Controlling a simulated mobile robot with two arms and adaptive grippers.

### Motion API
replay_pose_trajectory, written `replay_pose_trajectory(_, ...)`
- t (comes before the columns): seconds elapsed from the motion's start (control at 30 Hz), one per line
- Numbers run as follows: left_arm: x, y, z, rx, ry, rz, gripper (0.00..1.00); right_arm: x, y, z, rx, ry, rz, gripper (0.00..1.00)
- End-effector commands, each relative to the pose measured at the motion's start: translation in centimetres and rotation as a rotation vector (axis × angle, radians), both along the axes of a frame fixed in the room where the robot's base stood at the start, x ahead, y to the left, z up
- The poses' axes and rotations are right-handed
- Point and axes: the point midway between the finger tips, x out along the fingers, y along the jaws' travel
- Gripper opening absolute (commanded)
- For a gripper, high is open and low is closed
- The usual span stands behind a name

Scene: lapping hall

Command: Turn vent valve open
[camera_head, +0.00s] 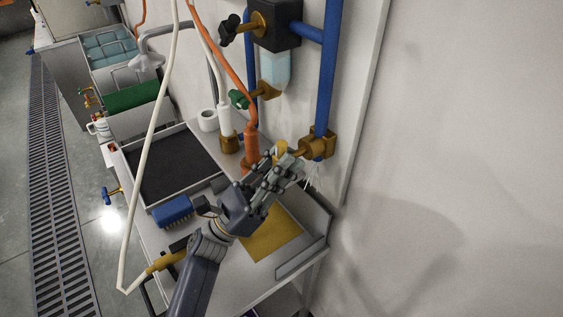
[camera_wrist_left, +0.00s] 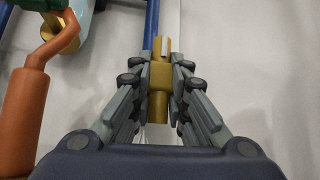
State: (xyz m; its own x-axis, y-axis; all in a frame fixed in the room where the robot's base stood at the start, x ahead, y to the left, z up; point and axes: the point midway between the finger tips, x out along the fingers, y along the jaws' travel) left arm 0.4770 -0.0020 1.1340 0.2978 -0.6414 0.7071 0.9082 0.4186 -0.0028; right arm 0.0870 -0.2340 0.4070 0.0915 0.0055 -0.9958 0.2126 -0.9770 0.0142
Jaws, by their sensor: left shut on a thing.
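The vent valve (camera_head: 322,145) is a brass fitting at the lower end of a thick blue pipe (camera_head: 328,75) on the white wall. My left gripper (camera_head: 291,157) reaches up to it from the lower left and is shut on its brass part. In the left wrist view the brass valve (camera_wrist_left: 160,76) lies between the two fingers of my left gripper (camera_wrist_left: 161,62), with the blue pipe behind it. The fingers hide much of the gripped part, so I cannot tell how far the valve is turned. My right gripper is not in view.
An orange hose (camera_head: 251,142) stands close left of my gripper; it also shows in the left wrist view (camera_wrist_left: 22,108). Below are a bench with a dark tray (camera_head: 175,165), a blue brush (camera_head: 172,210) and a yellow sheet (camera_head: 270,238). A green-handled valve (camera_head: 240,98) is further left.

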Motion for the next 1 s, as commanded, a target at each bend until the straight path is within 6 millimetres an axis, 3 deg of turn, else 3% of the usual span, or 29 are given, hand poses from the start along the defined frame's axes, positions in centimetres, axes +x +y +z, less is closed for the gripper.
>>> replay_pose_trajectory(0.1,0.0,0.0,0.0,-0.001,0.000,0.001,0.00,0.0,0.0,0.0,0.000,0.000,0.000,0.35)
replay_pose_trajectory(0.13,0.0,0.0,0.0,-0.001,0.000,0.001,0.18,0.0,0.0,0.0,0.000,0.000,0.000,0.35)
replay_pose_trajectory(0.2,0.0,0.0,0.0,-0.001,-0.001,0.001,0.33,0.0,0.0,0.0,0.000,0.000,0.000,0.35)
replay_pose_trajectory(0.23,0.0,0.0,0.0,0.000,-0.001,0.001,0.36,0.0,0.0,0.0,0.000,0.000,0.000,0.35)
replay_pose_trajectory(0.67,-0.2,0.5,-0.6,0.001,0.002,0.001,0.36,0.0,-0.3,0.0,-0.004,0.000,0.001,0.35)
replay_pose_trajectory(1.0,-2.2,4.9,-5.4,0.003,0.005,0.002,0.36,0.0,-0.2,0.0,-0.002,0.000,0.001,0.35)
